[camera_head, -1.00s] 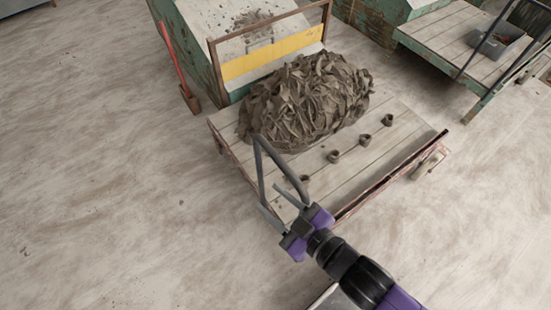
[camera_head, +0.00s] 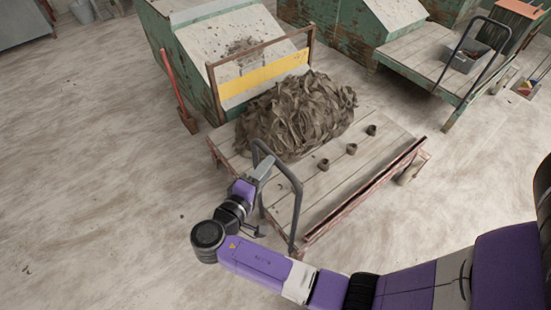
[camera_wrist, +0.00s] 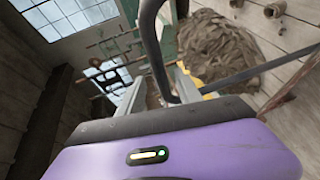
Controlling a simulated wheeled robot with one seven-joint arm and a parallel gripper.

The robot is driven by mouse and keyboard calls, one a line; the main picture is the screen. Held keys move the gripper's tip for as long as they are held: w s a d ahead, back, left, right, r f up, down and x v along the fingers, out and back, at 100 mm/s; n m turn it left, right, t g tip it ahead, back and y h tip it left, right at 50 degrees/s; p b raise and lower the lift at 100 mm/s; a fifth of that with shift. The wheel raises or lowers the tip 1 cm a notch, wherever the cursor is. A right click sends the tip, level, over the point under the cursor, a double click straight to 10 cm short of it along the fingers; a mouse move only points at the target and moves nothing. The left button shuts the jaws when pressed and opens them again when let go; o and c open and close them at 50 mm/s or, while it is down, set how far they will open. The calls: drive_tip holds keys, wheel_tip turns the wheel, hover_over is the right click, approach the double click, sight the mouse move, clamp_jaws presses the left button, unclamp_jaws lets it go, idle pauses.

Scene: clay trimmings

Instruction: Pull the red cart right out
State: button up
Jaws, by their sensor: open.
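The red cart (camera_head: 366,199) has a worn reddish frame and a plank deck. It stands below a green hopper and bears a large heap of grey-brown clay trimmings (camera_head: 297,115). Its grey U-shaped handle (camera_head: 297,205) rises at the near left end. My gripper (camera_head: 266,167) is at the handle's left upper part, coming from the left side. In the wrist view, my gripper (camera_wrist: 168,82) has its two fingers apart, with the handle bar (camera_wrist: 153,45) running down between or just in front of them. I cannot tell whether they touch it.
The green hopper (camera_head: 185,60) with a yellow-striped board stands behind the cart. A red-handled shovel (camera_head: 175,88) leans there. Small clay pieces (camera_head: 351,149) lie on the deck. Another cart (camera_head: 432,52) with a grey bin stands at the upper right. The floor at left is clear.

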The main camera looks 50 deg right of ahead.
drive_tip(key=s+p+x, duration=0.1)
drive_tip(key=x, duration=0.6)
drive_tip(key=shift+w+d, duration=0.3)
drive_tip(key=shift+d, duration=0.15)
drive_tip(key=shift+f, duration=0.1)
drive_tip(key=shift+c, duration=0.2)
clamp_jaws()
idle(0.8)
